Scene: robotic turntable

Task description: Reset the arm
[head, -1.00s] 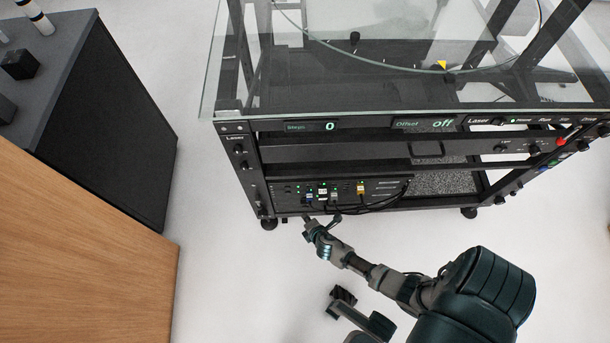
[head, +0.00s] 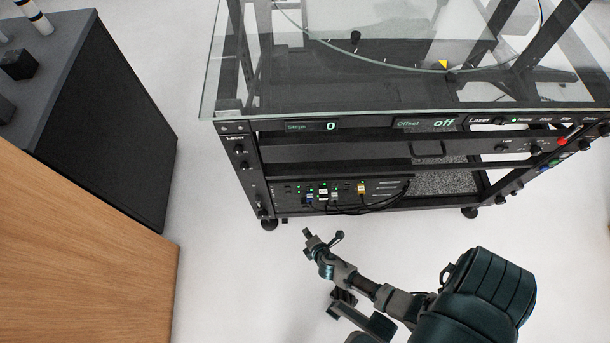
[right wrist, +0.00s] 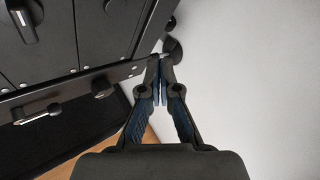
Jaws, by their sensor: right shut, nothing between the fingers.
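My right arm reaches in from the lower right in the head view. My right gripper (head: 308,236) is over the pale floor, just in front of the turntable cart's lower front edge, with a visible gap to it. In the right wrist view its two fingers (right wrist: 162,88) are together with nothing between them. The black turntable cart (head: 345,153) has a glass top, displays reading 0 and "off", and a lower panel with plugged cables (head: 335,192). My left gripper is not in view.
A wooden panel (head: 80,250) and a dark cabinet (head: 110,120) with small objects on top stand at the left. The cart has a caster (head: 269,224) at its front left corner. Open pale floor (head: 225,270) lies between the wooden panel and my right arm.

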